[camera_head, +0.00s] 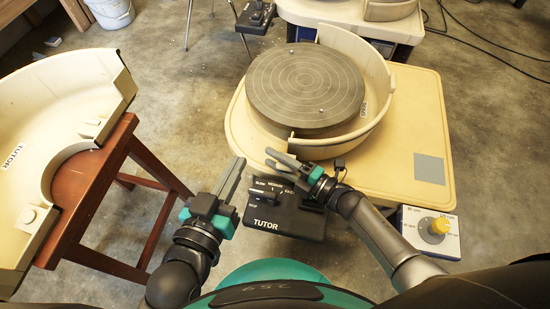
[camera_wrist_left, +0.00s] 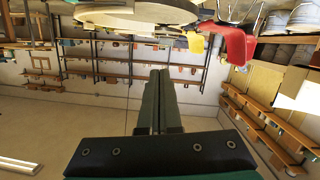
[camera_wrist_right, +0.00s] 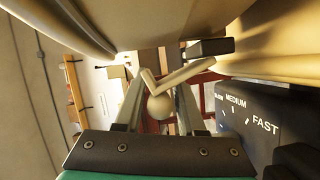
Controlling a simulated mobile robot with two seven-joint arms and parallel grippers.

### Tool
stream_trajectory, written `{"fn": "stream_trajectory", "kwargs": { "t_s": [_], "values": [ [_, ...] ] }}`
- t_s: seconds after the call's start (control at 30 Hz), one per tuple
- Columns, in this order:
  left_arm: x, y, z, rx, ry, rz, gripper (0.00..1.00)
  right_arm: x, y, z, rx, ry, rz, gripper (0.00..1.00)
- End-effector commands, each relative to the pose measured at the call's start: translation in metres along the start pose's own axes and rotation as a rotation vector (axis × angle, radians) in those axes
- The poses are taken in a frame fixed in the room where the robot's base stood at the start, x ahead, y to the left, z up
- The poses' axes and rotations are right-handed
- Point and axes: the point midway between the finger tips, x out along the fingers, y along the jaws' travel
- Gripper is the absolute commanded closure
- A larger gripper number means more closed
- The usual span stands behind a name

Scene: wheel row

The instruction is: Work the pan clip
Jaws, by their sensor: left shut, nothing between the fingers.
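In the right wrist view, a pale ball (camera_wrist_right: 160,106) with bent pale arms, perhaps the pan clip, appears between the spread fingers of my right gripper (camera_wrist_right: 160,112). I cannot tell whether they touch it. In the head view, my right gripper (camera_head: 278,160) is open just below the pan's front end. My left gripper (camera_head: 236,172) is shut and empty, left of the control box; its fingers are together in the left wrist view (camera_wrist_left: 158,85).
The black TUTOR control box (camera_head: 290,222) sits close under my right gripper. Another cream pan half (camera_head: 75,85) rests on a wooden stool (camera_head: 110,150) at left. Bare floor lies between stool and wheel.

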Motion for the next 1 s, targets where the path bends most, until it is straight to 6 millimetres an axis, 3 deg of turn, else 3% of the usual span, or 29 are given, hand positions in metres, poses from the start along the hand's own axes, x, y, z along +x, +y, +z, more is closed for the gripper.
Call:
{"fn": "stream_trajectory", "kwargs": {
  "t_s": [0.53, 1.0],
  "values": [
    [0.000, -0.001, 0.002, 0.004, -0.021, -0.002, 1.00, -0.004, 0.001, -0.001, 0.001, 0.003, 0.000, 0.61],
    [-0.003, -0.025, 0.010, 0.051, -0.274, -0.065, 1.00, -0.055, 0.001, -0.001, 0.000, 0.002, -0.002, 0.61]
  ]
}}
